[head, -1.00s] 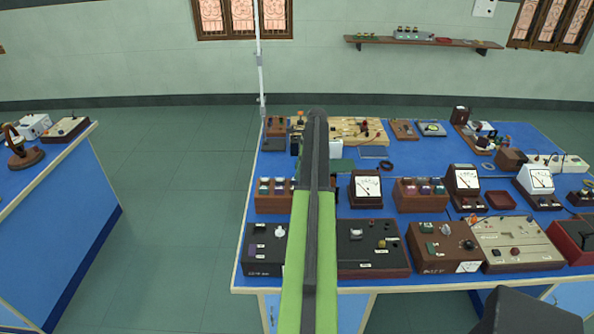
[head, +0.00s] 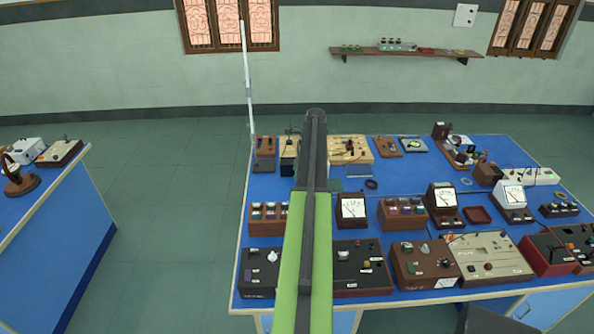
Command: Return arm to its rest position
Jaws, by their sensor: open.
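My arm (head: 309,230), with a green and dark grey link, reaches up the middle of the head view over the blue bench. Its far end is a dark rounded tip (head: 316,115) in front of the bench's back edge. My gripper cannot be made out; no fingers show beyond or beside this link. Nothing held can be seen. The arm hides a strip of the bench and some of the instruments behind it.
The blue bench (head: 400,180) carries several meters and control boxes, including a white-faced meter (head: 351,208) right of my arm. A second blue bench (head: 60,205) stands left. Clear green floor (head: 165,200) lies between them. A white pole (head: 247,90) rises behind.

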